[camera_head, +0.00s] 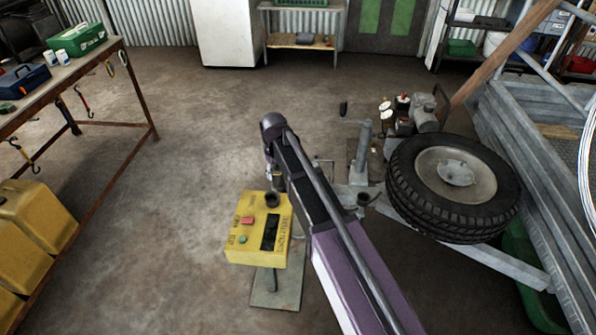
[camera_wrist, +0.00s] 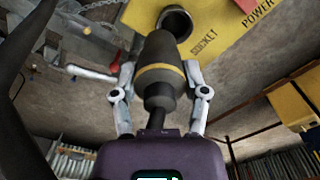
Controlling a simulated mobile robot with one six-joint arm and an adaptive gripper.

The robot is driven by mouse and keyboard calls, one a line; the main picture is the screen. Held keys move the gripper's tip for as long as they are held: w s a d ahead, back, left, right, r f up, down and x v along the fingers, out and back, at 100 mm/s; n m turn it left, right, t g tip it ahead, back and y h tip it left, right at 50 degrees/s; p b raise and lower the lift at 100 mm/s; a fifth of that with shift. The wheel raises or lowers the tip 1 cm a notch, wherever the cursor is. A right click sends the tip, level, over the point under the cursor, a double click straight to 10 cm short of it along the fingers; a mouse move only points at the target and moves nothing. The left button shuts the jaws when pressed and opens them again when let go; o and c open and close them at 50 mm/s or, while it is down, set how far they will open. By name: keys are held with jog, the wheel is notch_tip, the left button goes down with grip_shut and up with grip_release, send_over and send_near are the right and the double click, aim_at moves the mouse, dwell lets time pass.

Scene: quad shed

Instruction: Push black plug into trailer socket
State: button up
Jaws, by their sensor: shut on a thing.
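My gripper (camera_wrist: 160,74) is shut on the black plug (camera_wrist: 159,49), a dark tapered body with a yellow band, one finger on each side. The plug points up the wrist picture at the round dark trailer socket (camera_wrist: 176,21), marked SOCKET, on the yellow box. Its tip overlaps the socket's lower left rim in view; I cannot tell whether they touch. In the head view the yellow box (camera_head: 245,250) stands on a post, with a red and a green button and a dark panel. The socket (camera_head: 272,200) is at its far edge. My gripper there is mostly hidden by my arm.
A trailer (camera_head: 520,140) with a spare tyre (camera_head: 455,185) stands close on the right. A workbench (camera_head: 60,80) with boxes is at the left, and yellow containers (camera_head: 35,228) are below it. The concrete floor between bench and yellow box is clear.

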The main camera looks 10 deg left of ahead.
jog(key=shift+s+a+r, duration=0.15)
jog(key=shift+a+r, duration=0.1)
jog(key=shift+a, duration=0.35)
jog(key=shift+s+a+r, duration=0.1)
jog(key=shift+a+r, duration=0.1)
jog(key=shift+a, duration=0.35)
jog(key=shift+f, duration=0.2)
jog(key=shift+f+b, duration=2.9)
jog(key=shift+f+b, duration=1.8)
dwell(1.0)
jog(key=o, duration=1.3)
jog(key=shift+r, duration=0.1)
